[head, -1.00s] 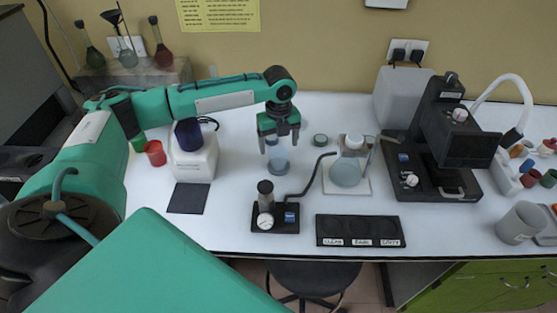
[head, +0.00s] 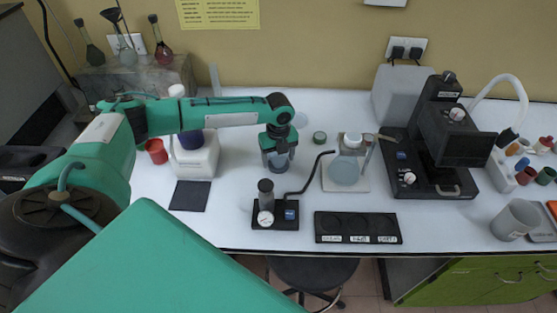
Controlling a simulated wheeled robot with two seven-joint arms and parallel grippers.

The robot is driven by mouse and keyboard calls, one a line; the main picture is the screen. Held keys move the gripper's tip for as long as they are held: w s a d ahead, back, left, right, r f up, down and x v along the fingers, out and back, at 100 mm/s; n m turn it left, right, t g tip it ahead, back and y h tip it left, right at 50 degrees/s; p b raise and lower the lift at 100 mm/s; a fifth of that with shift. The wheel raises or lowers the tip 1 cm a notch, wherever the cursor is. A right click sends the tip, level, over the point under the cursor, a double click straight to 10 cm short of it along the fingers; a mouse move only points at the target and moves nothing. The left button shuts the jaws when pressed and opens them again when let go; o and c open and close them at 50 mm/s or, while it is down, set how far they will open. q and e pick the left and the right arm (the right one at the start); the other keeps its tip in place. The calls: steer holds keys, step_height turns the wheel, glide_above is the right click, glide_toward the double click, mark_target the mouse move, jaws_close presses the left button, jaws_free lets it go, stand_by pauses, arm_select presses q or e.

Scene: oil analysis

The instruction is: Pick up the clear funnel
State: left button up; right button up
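A small clear, bluish vessel (head: 279,163), which looks like the clear funnel, is on the white table below the end of my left arm. My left gripper (head: 278,158) is low over it, with its fingers around the vessel's upper part. The gripper partly hides it, and I cannot tell whether the fingers press on it or stand apart from it. Another funnel (head: 113,17), dark in colour, sits in a flask on the stone block at the back left. My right gripper is not in view.
A black gauge device (head: 275,213) with a bent tube stands just in front. A round flask (head: 344,171) on a pale plate is to the right, beside a black microscope-like instrument (head: 440,140). A black labelled tray (head: 357,228) lies near the front edge.

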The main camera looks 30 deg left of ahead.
arm_select(q)
steer(key=c, duration=0.7)
steer(key=shift+r, duration=0.1)
